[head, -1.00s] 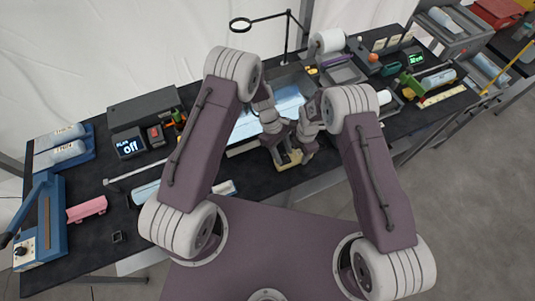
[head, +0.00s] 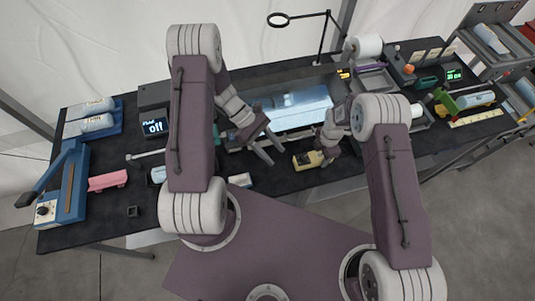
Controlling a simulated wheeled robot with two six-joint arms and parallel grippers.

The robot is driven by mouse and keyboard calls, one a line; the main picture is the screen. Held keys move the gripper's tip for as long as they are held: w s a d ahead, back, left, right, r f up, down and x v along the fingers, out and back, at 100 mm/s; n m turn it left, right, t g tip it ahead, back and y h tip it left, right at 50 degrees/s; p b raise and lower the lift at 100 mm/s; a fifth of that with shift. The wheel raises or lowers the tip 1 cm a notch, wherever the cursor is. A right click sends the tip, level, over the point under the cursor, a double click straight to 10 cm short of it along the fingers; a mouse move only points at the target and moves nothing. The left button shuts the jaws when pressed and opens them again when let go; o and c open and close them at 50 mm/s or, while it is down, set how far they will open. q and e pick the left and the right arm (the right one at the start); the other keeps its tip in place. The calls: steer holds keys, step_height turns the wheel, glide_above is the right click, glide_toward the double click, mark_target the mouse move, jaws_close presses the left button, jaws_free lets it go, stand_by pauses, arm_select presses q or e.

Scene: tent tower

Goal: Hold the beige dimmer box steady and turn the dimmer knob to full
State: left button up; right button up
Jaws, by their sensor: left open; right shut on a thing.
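The beige dimmer box (head: 306,160) sits near the front edge of the dark table, in the middle of the head view. A small dark spot shows on its top, too small to make out as the knob. My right gripper (head: 325,157) is shut on the right end of the box. My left gripper (head: 277,153) is open and empty, to the left of the box and apart from it, with its two fingers spread.
A black display reading "off" (head: 155,127), a pink block (head: 108,180) and a blue lever device (head: 68,190) stand to the left. A magnifier stand (head: 326,38) rises at the back.

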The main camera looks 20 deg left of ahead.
arm_select(q)
steer(key=t+h, duration=0.1)
steer(key=s+h, duration=0.1)
steer(key=s+n+t+h, duration=0.1)
steer(key=shift+s+a+r+t, duration=0.1)
steer(key=shift+a+r+t, duration=0.2)
steer(key=shift+a, duration=0.1)
steer(key=n+t, duration=0.7)
steer(key=n, duration=0.1)
glide_toward(302, 156)
steer(key=shift+y, duration=0.3)
steer(key=x, duration=0.9)
steer(key=shift+d+r, duration=0.25)
